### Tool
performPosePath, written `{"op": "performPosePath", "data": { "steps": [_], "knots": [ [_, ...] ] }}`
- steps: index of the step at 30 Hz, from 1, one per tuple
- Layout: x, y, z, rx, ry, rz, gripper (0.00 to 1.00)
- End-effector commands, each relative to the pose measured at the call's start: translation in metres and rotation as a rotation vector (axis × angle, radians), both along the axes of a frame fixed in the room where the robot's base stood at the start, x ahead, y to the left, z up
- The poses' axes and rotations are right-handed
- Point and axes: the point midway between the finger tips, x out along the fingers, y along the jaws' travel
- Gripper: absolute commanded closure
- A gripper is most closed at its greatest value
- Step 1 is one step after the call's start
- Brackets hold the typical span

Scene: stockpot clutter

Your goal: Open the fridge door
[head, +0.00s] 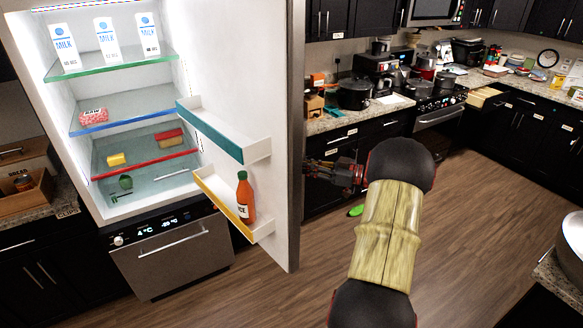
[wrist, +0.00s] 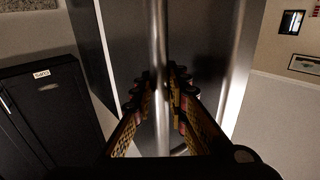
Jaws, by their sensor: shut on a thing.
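The fridge (head: 110,130) stands at the left in the head view with its interior lit and shelves showing. Its door (head: 235,75) is swung wide open toward the right, with its inner side and door bins facing the camera. My gripper (head: 318,170) is at the outer side of the door, partly hidden behind my arm and the door edge. In the wrist view my gripper (wrist: 158,100) is shut around the vertical metal door handle (wrist: 158,45), with a finger on each side. The door's outer metal face (wrist: 200,50) lies behind the handle.
A counter with a black pot (head: 354,93) and a stove is behind the door. A green item (head: 356,210) lies on the otherwise clear wooden floor.

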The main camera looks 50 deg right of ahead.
Motion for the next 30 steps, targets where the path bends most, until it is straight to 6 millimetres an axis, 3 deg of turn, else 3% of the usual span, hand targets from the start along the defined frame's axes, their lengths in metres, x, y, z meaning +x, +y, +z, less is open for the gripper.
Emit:
{"op": "performPosePath", "data": {
  "steps": [10, 25, 26, 30],
  "knots": [
    [-0.003, -0.024, 0.001, -0.001, -0.002, 0.034, 1.0],
    [-0.003, -0.026, 0.002, -0.002, -0.003, 0.038, 1.0],
    [-0.003, -0.026, 0.002, -0.003, -0.003, 0.038, 0.83],
    [-0.003, -0.026, 0.002, -0.002, -0.002, 0.038, 0.75]
  ]
}}
